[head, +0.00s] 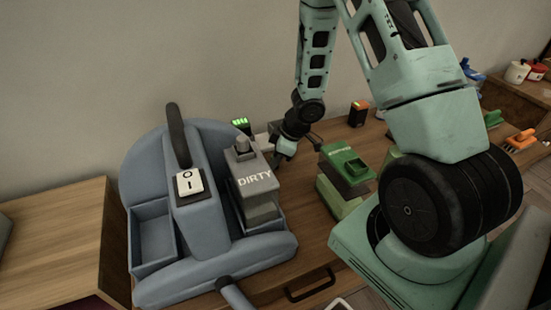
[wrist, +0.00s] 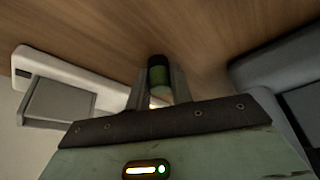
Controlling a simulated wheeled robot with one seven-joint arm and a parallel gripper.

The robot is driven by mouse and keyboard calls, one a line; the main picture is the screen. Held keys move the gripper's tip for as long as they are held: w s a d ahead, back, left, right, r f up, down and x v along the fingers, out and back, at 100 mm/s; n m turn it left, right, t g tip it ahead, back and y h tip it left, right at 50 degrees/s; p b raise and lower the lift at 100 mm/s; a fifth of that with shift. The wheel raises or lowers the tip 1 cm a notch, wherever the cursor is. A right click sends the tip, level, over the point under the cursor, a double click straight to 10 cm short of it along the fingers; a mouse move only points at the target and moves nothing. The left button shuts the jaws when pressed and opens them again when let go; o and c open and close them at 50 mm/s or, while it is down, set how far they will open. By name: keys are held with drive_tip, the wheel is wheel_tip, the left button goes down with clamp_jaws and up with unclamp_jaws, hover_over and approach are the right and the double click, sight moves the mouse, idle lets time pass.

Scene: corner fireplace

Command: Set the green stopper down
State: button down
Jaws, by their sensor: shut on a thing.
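My gripper (head: 281,158) is low over the wooden surface, behind and right of the grey block marked DIRTY. In the wrist view, my gripper (wrist: 158,96) is shut on the green stopper (wrist: 158,78), a small cylinder with a dark end and a green middle. The stopper sits between the two fingers, with wood grain beyond it. I cannot tell whether it touches the wood. In the head view I cannot make out the stopper at my fingertips.
A blue-grey caddy (head: 150,195) with a switch and the DIRTY block (head: 254,180) stands left of my gripper. A green-topped block (head: 347,162) stands to the right. An orange-topped black item (head: 358,113) is farther back. A white slab (wrist: 75,72) lies left in the wrist view.

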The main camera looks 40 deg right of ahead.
drive_tip(key=c, duration=1.2)
unclamp_jaws()
drive_tip(key=shift+c, duration=0.2)
drive_tip(key=p+v, duration=0.6)
drive_tip(key=v, duration=0.6)
drive_tip(key=shift+r, duration=0.2)
drive_tip(key=shift+a, duration=0.1)
